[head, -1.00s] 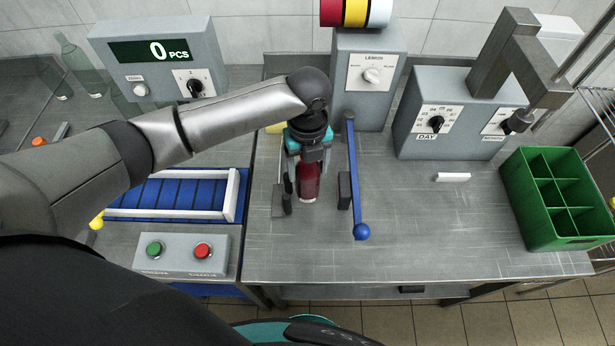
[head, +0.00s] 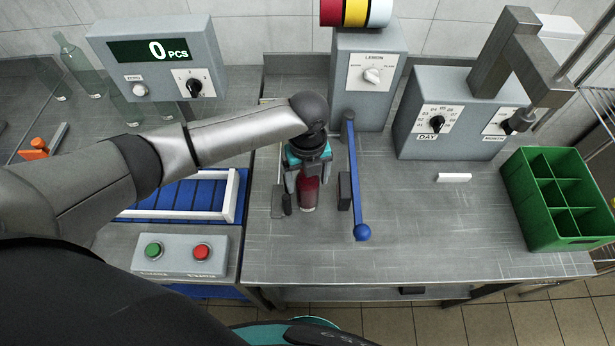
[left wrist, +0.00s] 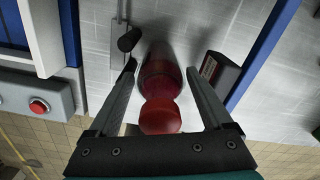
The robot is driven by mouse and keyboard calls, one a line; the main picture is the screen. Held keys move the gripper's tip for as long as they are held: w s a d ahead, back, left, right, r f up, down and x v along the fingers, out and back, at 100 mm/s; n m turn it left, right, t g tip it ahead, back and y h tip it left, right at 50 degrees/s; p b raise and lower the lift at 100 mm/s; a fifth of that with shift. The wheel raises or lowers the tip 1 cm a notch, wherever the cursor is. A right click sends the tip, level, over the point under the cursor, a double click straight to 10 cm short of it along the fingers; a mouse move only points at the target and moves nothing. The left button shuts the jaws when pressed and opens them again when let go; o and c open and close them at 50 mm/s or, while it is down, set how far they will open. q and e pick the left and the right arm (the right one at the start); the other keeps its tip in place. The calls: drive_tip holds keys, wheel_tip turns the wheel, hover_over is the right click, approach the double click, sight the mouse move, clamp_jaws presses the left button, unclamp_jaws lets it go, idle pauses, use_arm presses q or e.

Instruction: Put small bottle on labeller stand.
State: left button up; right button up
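The small bottle (head: 308,193), dark red with a red cap, stands on the metal table between the small dark blocks of the labeller stand (head: 344,190). In the left wrist view the bottle (left wrist: 162,85) is between my fingers, with a gap on each side. My left gripper (head: 306,188) reaches down over the bottle from above; it also shows in the left wrist view (left wrist: 163,78), open around the bottle. The gripper hides the bottle's upper part in the head view. My right gripper is not in view.
A blue-knobbed lever (head: 356,185) stands just right of the bottle. The lemon label box (head: 368,80) is behind it. A date machine (head: 455,125) and green crate (head: 556,198) are at right. A blue conveyor (head: 190,195) and button box (head: 180,250) are at left. Table front is clear.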

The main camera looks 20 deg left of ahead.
use_arm(q)
drive_tip(key=shift+r, duration=0.1)
wheel_tip(320, 180, up, 12)
drive_tip(key=shift+r+p, duration=0.1)
drive_tip(key=shift+p, duration=0.5)
